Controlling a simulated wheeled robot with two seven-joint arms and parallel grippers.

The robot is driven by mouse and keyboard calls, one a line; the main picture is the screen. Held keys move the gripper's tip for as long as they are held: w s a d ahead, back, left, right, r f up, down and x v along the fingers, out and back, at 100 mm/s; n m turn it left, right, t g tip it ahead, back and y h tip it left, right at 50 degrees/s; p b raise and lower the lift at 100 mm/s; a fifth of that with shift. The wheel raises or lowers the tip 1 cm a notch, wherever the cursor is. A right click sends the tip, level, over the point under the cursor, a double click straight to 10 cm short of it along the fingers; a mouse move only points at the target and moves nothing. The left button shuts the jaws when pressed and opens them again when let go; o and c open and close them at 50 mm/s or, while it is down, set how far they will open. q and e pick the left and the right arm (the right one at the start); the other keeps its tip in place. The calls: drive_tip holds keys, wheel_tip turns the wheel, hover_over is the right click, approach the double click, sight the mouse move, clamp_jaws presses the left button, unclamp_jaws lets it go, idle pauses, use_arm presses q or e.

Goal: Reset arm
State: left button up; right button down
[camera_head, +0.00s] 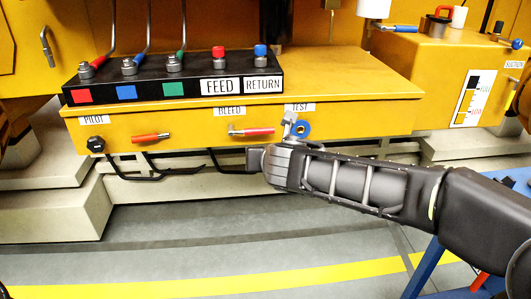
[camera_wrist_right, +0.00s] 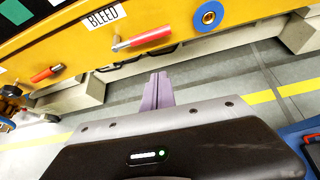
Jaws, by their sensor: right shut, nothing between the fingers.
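My right arm comes in from the right in the head view. My right gripper (camera_head: 289,119) is in front of the yellow panel, beside the blue ring of the TEST port (camera_head: 304,129). In the right wrist view the gripper's fingers (camera_wrist_right: 158,77) are together and empty, with floor and pale steps behind them. The blue TEST ring (camera_wrist_right: 209,15) and the red BLEED handle (camera_wrist_right: 150,36) lie above the fingertips in that view, apart from them. My left gripper is not in view.
A black block (camera_head: 200,84) with hoses and FEED and RETURN fittings sits on the yellow cabinet (camera_head: 370,85). Black cables hang below the panel. A blue frame (camera_head: 423,270) stands at lower right. The floor in front is clear.

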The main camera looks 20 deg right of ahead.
idle(0.5)
drive_tip(key=s+a+f+m+g+y+p, duration=0.2)
drive_tip(key=s+a+f+m+y, duration=0.15)
drive_tip(key=a+f+m, duration=0.6)
drive_tip(key=s+a+f+m+g+y+p, duration=0.2)
drive_tip(key=s+a+f+m+g+y, duration=0.15)
drive_tip(key=a+f+m, duration=0.6)
drive_tip(key=s+d+f+m+g+p, duration=0.3)
drive_tip(key=s+f+m+g+p, duration=0.2)
drive_tip(key=s+f+m, duration=1)
drive_tip(key=s+f+p, duration=0.2)
drive_tip(key=s+f, duration=0.2)
drive_tip(key=s, duration=0.3)
drive_tip(key=shift+s+f, duration=0.2)
drive_tip(key=shift+s, duration=0.15)
drive_tip(key=shift+a, duration=0.1)
